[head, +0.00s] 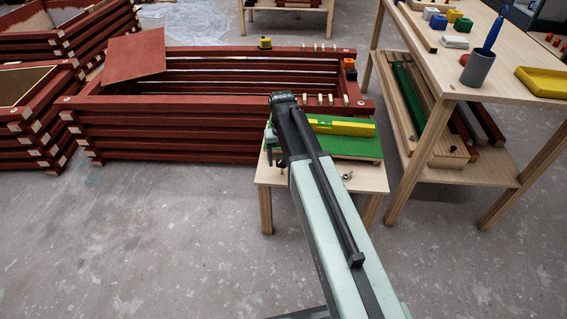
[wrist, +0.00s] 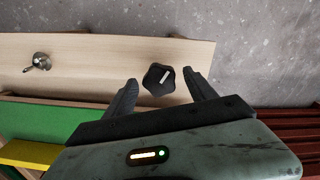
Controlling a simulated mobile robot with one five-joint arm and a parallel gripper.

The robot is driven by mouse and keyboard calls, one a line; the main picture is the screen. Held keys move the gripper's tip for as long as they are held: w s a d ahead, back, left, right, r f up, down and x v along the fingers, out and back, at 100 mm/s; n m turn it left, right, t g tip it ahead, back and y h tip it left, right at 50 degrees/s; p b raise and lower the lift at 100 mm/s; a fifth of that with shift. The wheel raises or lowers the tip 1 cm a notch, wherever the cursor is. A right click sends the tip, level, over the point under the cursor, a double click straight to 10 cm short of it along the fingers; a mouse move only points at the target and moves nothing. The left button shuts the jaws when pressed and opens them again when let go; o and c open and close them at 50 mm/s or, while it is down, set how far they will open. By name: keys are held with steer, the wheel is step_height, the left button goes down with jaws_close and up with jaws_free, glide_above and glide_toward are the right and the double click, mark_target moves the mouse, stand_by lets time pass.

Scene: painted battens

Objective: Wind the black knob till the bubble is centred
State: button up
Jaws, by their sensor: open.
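The black knob (wrist: 158,79) is a lobed knob with a pale bar mark on top, at the end of a small wooden table (wrist: 100,60). My gripper (wrist: 161,77) is open, one finger on each side of the knob, with gaps showing on both sides. In the head view my gripper (head: 271,143) is at the table's left end, and my arm hides the knob. A yellow level (head: 345,128) lies on a green board (head: 355,146) on the table; its edge shows in the wrist view (wrist: 30,153). The bubble cannot be made out.
A metal wing screw (wrist: 38,62) stands on the table. Stacked red battens (head: 165,135) are close behind and left of it. A taller bench (head: 500,65) with a pen cup (head: 478,68) and yellow tray (head: 542,82) stands right. Floor is clear at front left.

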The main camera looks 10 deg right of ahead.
steer(key=shift+r, duration=0.1)
steer(key=c, duration=1.4)
steer(key=shift+d, duration=0.2)
steer(key=shift+a, duration=0.15)
steer(key=shift+n, duration=0.5)
steer(key=n, duration=1.1)
steer(key=shift+s+a+n, duration=0.1)
steer(key=shift+n, duration=0.3)
